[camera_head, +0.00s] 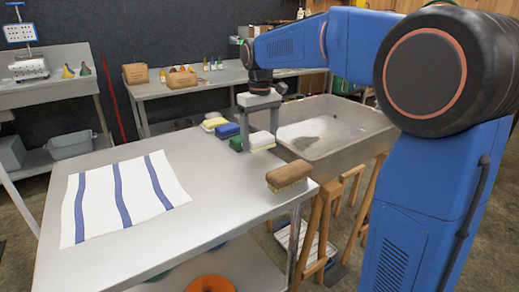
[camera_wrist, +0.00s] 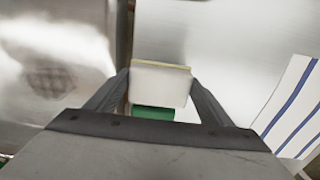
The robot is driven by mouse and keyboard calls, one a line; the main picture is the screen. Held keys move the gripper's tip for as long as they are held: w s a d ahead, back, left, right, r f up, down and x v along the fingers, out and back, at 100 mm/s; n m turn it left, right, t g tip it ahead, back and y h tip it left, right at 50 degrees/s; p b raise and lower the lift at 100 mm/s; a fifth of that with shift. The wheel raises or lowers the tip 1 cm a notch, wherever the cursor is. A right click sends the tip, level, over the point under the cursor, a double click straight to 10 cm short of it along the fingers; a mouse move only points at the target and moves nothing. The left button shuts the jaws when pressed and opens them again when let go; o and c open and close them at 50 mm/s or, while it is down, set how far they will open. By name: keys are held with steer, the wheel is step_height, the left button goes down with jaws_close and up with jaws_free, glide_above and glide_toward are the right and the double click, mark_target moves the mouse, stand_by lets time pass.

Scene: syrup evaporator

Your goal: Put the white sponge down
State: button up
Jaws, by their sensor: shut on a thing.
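The white sponge (camera_wrist: 160,83) is a pale block with a thin yellowish edge, held between the two fingertips in the wrist view. My gripper (camera_wrist: 159,78) is shut on it, one finger at each side. A green block (camera_wrist: 153,113) shows just below the sponge in that picture. In the head view my gripper (camera_head: 260,141) points down over the right part of the grey table (camera_head: 200,215). A pale strip of the sponge (camera_head: 263,149) shows low between the fingers, by the green block (camera_head: 259,138). I cannot tell whether the sponge touches the table.
A blue block (camera_head: 228,130) and a yellow-topped block (camera_head: 213,123) lie left of my gripper. A brown brush (camera_head: 289,175) lies at the table's right corner. A striped cloth (camera_head: 100,205) covers the left; the middle is clear. A metal basin (camera_head: 345,140) stands at the right.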

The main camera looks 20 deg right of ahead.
mark_target(260, 149)
steer(key=shift+f, duration=2.05)
steer(key=shift+f, duration=0.1)
steer(key=o, duration=0.9)
steer(key=shift+o, duration=0.2)
step_height(260, 149, up, 12)
steer(key=shift+r, duration=0.15)
